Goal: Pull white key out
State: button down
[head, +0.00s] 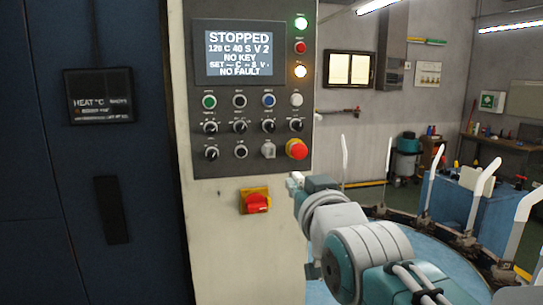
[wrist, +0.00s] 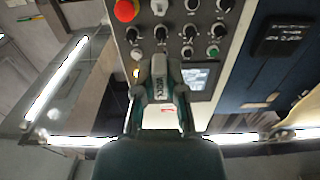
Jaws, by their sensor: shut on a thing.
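My gripper (head: 294,184) is beside the lower right edge of the control panel in the head view, apart from the panel face. A small white piece (head: 298,176), which looks like the white key, shows at its tip. In the wrist view my gripper (wrist: 158,62) is shut and points at the panel; its fingers hide most of what they hold. A pale switch piece (head: 268,149) sits in the bottom row next to the red stop button (head: 297,149). It also shows in the wrist view (wrist: 159,7). The display (head: 239,53) reads "STOPPED" and "NO KEY".
Several knobs and buttons crowd the panel (head: 181,110). A red switch on a yellow plate (head: 256,201) sits below. A dark blue cabinet (head: 60,200) stands left. A round blue table (head: 440,270) with upright white forms lies at right.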

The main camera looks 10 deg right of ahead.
jog(key=s, duration=0.7)
dwell(0.3)
jog(key=shift+w, duration=0.1)
